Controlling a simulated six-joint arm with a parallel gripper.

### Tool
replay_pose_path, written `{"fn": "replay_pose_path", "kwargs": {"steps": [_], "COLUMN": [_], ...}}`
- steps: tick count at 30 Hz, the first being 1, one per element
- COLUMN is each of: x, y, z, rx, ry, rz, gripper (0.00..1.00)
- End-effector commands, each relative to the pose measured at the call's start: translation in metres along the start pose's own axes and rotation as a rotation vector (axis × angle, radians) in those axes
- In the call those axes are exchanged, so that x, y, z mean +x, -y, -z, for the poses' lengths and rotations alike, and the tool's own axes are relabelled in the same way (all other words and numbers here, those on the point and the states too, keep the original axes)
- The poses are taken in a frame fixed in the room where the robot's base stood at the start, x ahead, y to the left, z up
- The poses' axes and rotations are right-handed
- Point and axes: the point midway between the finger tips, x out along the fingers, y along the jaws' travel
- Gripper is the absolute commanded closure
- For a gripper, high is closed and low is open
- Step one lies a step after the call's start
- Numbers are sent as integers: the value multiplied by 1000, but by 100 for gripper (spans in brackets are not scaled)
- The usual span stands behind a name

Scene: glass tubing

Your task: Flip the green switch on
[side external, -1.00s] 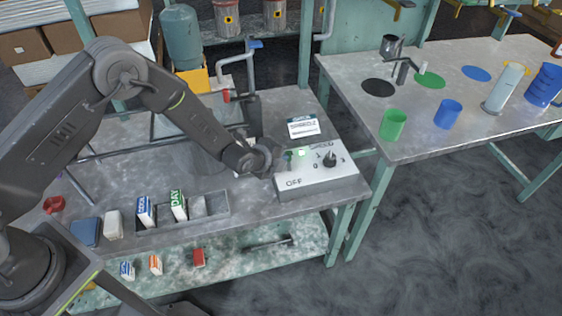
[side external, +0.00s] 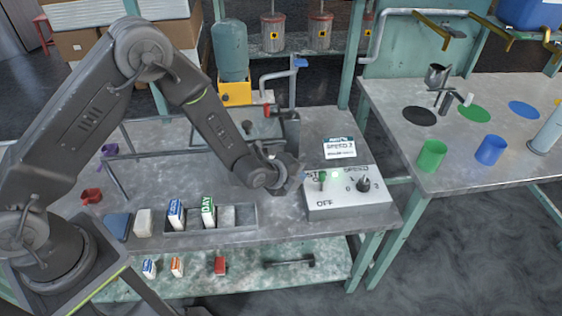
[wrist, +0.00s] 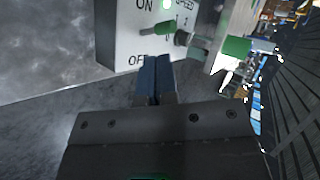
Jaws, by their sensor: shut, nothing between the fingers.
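The control box (side external: 348,208) is pale grey, marked ON and OFF, and sits at the right end of the workbench. Its green switch (side external: 322,178) is a small lever on the top face; it also shows in the wrist view (wrist: 150,31) between the ON and OFF marks. Which way it leans is hard to tell. My gripper (side external: 298,174) is shut and empty at the box's left side, apart from the switch. In the wrist view its blue-grey fingertips (wrist: 153,62) are together near the OFF mark.
A black speed knob (side external: 363,184) stands right of the switch on the same box. A label card (side external: 339,148) is behind it. A tray (side external: 243,218) with small blocks lies to the left. A second table (side external: 455,150) with cups is at right.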

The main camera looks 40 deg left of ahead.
Motion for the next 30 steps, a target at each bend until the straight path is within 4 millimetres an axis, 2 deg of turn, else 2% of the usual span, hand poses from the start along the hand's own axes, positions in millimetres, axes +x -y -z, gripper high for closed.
{"fn": "replay_pose_path", "kwargs": {"steps": [3, 10, 15, 26, 30], "x": [-26, -58, -67, -68, -81], "y": [8, 17, 18, 19, 33], "z": [-11, -24, -28, -29, -33], "rx": [0, 0, 1, -1, -68], "ry": [2, 1, 0, 0, 10], "rz": [1, -1, -2, -2, -12], "gripper": [100, 100, 100, 100, 100]}}
